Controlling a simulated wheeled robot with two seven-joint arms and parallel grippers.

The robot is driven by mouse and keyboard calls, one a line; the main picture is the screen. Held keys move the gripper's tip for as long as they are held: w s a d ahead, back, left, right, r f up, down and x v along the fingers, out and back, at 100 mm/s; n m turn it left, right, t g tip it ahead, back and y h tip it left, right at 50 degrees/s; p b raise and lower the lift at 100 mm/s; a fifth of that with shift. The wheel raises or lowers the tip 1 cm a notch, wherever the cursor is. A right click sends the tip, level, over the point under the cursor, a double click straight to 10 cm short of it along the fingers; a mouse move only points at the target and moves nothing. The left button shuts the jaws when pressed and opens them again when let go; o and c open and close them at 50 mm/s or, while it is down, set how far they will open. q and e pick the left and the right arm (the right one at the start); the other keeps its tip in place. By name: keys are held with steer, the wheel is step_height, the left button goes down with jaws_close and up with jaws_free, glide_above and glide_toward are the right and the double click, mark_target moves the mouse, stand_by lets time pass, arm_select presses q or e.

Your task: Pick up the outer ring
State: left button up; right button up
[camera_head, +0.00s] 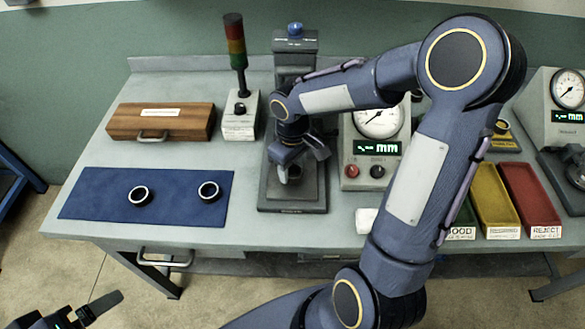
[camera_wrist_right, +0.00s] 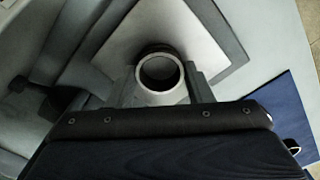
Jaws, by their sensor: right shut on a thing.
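My right gripper (camera_head: 299,160) is at the gauge stand (camera_head: 294,200), low over its base plate. In the right wrist view its two fingers (camera_wrist_right: 160,92) are on either side of a metal ring (camera_wrist_right: 139,76), shut on it. The ring's open bore faces the camera. I cannot tell whether the ring touches the plate. Two more dark-sided rings with bright rims lie on the blue mat (camera_head: 85,198): a left ring (camera_head: 133,201) and a right ring (camera_head: 203,196). My left gripper (camera_head: 88,312) is partly in view at the bottom left, away from the table; its opening is unclear.
A wooden case (camera_head: 160,127) and a signal tower (camera_head: 236,55) stand behind the mat. A dial gauge box (camera_head: 362,172) stands right of the stand. Yellow (camera_head: 492,200) and red (camera_head: 530,195) bins are further right. My right arm hides part of the table.

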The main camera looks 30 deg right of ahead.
steer(key=shift+r, duration=0.45)
steer(key=s+a+r+b, duration=0.2)
steer(key=s+a+r, duration=0.5)
steer(key=a+r, duration=0.4)
steer(key=shift+s+a+r, duration=0.3)
steer(key=shift+a+r, duration=0.05)
steer(key=shift+a, duration=0.05)
